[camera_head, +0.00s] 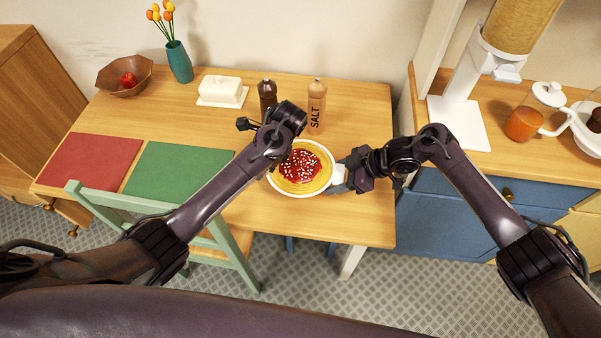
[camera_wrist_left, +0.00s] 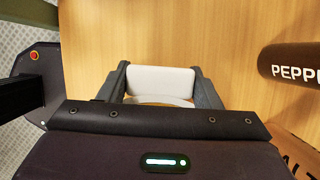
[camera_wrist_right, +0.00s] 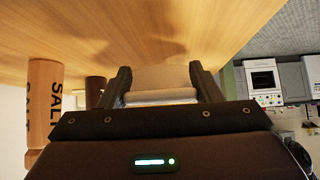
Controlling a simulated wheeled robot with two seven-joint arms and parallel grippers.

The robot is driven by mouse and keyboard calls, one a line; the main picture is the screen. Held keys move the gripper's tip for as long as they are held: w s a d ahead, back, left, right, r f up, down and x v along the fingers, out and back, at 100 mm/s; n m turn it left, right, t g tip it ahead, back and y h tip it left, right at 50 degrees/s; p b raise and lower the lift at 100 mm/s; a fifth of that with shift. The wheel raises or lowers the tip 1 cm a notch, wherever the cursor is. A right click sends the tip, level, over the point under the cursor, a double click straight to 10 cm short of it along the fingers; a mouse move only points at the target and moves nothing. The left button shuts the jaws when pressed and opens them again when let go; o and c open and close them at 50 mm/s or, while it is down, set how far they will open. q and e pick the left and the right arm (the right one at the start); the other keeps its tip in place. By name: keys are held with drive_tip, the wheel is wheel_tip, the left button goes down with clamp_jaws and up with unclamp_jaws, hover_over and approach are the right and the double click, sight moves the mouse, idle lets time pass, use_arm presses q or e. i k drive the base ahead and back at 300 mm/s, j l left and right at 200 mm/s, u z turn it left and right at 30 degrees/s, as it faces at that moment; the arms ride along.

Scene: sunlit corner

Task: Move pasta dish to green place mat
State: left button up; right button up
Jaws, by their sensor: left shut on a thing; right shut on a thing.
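The pasta dish (camera_head: 302,168) is a white round dish with yellow pasta and red sauce with white bits, at the table's middle right. My right gripper (camera_head: 346,178) is shut on its right handle, which shows between the fingers in the right wrist view (camera_wrist_right: 161,82). My left gripper (camera_wrist_left: 160,82) is shut on the opposite white handle in the left wrist view; my left wrist hides that end in the head view. I cannot tell whether the dish touches the table. The green place mat (camera_head: 178,172) lies bare to the left.
A red mat (camera_head: 95,160) lies left of the green one. A green chair (camera_head: 160,205) stands at the front edge. A pepper mill (camera_head: 268,92) and salt mill (camera_head: 316,105) stand just behind the dish. A butter dish (camera_head: 222,92), bowl (camera_head: 125,78) and vase (camera_head: 179,62) stand farther back.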

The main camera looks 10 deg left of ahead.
sight(178, 174)
drive_tip(key=j+u, duration=0.1)
drive_tip(key=j, duration=1.5)
drive_tip(key=k, duration=0.05)
